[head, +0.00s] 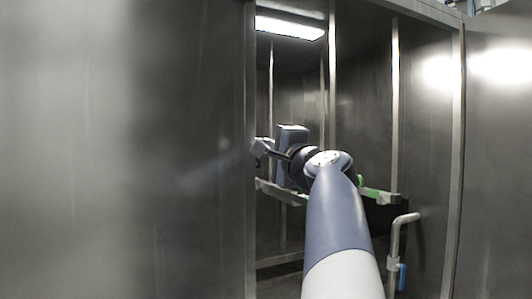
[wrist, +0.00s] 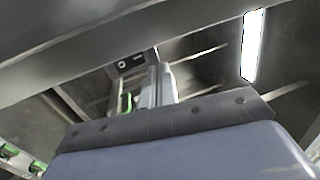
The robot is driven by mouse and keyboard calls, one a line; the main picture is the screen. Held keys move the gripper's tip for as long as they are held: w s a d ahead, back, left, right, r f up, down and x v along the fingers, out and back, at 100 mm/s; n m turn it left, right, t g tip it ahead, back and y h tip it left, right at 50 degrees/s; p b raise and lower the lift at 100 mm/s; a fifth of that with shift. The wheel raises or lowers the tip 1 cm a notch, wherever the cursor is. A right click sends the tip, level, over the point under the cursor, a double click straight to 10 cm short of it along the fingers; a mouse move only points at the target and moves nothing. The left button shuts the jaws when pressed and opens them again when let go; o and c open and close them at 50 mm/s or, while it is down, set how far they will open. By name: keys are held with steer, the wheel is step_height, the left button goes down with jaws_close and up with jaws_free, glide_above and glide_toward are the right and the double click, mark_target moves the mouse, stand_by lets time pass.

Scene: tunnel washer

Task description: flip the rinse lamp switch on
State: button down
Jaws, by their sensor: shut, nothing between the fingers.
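My gripper (head: 261,148) reaches through the washer's opening in the head view, pointing left, beside the opening's left edge. In the wrist view its shut, empty fingers (wrist: 156,78) rise behind the large blue-grey wrist housing. A small dark box (wrist: 132,63) with a round pale mark and a short label shows just beyond and left of the fingertips; it looks like the switch box. I cannot tell whether the fingers touch it, or the position of its switch. The box is not visible in the head view.
A lit strip lamp (head: 290,27) is on the ceiling inside; it also shows in the wrist view (wrist: 252,45). Steel walls and an upright post (head: 332,80) bound the opening. A bent pipe (head: 396,240) stands at lower right.

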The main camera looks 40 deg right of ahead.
steer(key=s+a+r+b, duration=0.1)
steer(key=s, duration=0.5)
steer(key=shift+s+a+r, duration=0.25)
steer(key=shift+s, duration=0.1)
